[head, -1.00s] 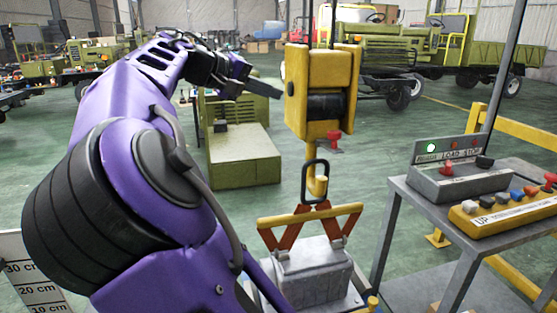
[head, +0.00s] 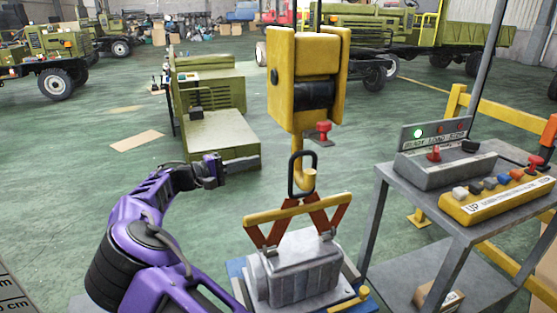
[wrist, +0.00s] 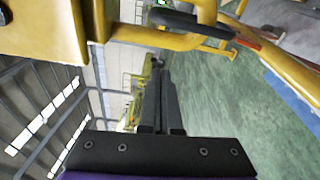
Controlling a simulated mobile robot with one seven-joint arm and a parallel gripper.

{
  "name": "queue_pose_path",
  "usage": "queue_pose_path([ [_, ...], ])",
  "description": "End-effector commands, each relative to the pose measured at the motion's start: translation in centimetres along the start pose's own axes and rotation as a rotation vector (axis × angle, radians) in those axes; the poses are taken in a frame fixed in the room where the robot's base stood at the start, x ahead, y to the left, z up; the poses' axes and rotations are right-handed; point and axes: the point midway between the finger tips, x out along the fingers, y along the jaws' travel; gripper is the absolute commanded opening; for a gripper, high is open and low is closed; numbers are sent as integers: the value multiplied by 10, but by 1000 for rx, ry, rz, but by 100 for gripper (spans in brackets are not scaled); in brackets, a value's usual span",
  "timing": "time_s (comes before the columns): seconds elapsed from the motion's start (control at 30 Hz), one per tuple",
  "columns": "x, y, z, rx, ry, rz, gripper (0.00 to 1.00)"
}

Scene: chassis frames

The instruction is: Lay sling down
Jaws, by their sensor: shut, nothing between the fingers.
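The sling has orange-red straps (head: 330,216) crossing in V shapes below a yellow bar (head: 297,208). Its black ring (head: 291,180) hangs around the yellow hook (head: 308,178) under the yellow hoist block (head: 284,95). The straps reach down to a grey ribbed metal housing (head: 299,272). My gripper (head: 222,170) is left of the hook and ring, apart from them. In the wrist view its dark fingers (wrist: 159,78) are together and hold nothing. The ring (wrist: 185,21) and hook show above the fingertips there. The lower strap ends are unclear.
A grey trolley (head: 430,190) on the right carries a control box (head: 440,172) and a yellow button panel (head: 500,200). A blue stand (head: 240,285) is under the housing. A green machine (head: 225,135) stands behind my gripper. Open floor lies to the left.

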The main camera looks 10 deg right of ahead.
Motion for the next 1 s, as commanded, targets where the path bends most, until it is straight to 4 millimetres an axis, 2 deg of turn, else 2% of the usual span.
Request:
queue_pose_path([
  [0.17,20,0,1,1,-3,0,0],
  [0.53,100,0,1,1,-4,0,0],
  [0.8,89,1,28,0,-1,0,0],
  [1.0,86,1,37,1,0,0,0],
])
